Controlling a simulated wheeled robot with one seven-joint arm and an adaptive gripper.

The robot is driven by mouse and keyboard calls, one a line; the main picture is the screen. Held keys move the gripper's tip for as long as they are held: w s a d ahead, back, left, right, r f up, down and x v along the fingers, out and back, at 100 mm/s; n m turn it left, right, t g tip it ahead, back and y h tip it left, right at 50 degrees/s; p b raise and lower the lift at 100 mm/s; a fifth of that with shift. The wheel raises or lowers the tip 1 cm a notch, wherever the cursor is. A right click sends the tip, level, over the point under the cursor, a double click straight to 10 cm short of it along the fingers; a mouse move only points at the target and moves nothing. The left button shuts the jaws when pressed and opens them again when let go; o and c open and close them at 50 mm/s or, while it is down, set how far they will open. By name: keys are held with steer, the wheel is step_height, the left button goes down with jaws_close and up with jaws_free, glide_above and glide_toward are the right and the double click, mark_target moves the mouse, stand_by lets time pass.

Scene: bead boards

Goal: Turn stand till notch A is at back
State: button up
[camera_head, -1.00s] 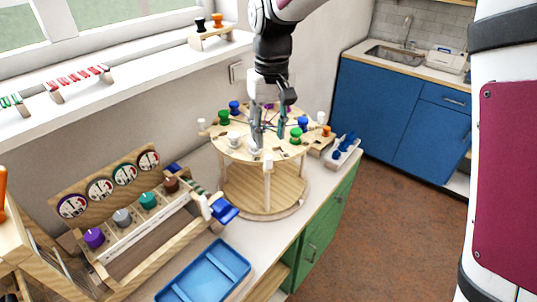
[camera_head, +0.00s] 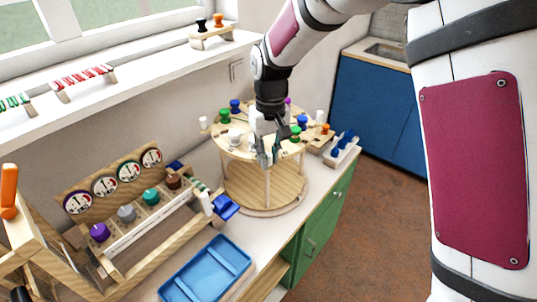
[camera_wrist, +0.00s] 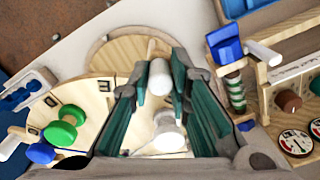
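The stand is a round two-tier wooden turntable with colored knobs and white rim pegs; its lower disc (camera_head: 240,200) sits on the counter. My gripper (camera_head: 266,160) is at the front rim of the top disc. In the wrist view, my gripper (camera_wrist: 160,72) has its teal fingers apart, with a white peg (camera_wrist: 160,80) between them. Small gaps seem to show beside the peg. A white knob (camera_wrist: 167,132) is nearer the palm. A green knob (camera_wrist: 64,130) stands left of the fingers. Small dark labels lie on the top disc, but I cannot read which is A.
A gauge board with knobs (camera_head: 128,222) stands left of the stand, a blue tray (camera_head: 205,270) in front. A wall and window sill run behind.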

mark_target(321, 112)
jaws_close()
steer(key=shift+d, duration=0.1)
steer(key=shift+w+d+n+b, duration=2.1)
steer(key=shift+w+d+n, duration=2.05)
steer(key=shift+d, duration=1.9)
steer(key=shift+w+d+n+h+b, duration=0.1)
steer(key=shift+w+d+n+b, duration=0.45)
steer(key=shift+w+n+b, duration=0.9)
steer(key=shift+w+d+n+h+b, duration=0.1)
steer(key=shift+w+d+n+b, duration=0.55)
steer(key=shift+w+n, duration=1.5)
steer(key=shift+w+d+n+h+b, duration=0.1)
steer(key=shift+w+d+n+b, duration=0.4)
steer(key=shift+w+n+b, duration=1.25)
steer(key=shift+w+m+p, duration=0.5)
steer(key=shift+p, duration=0.05)
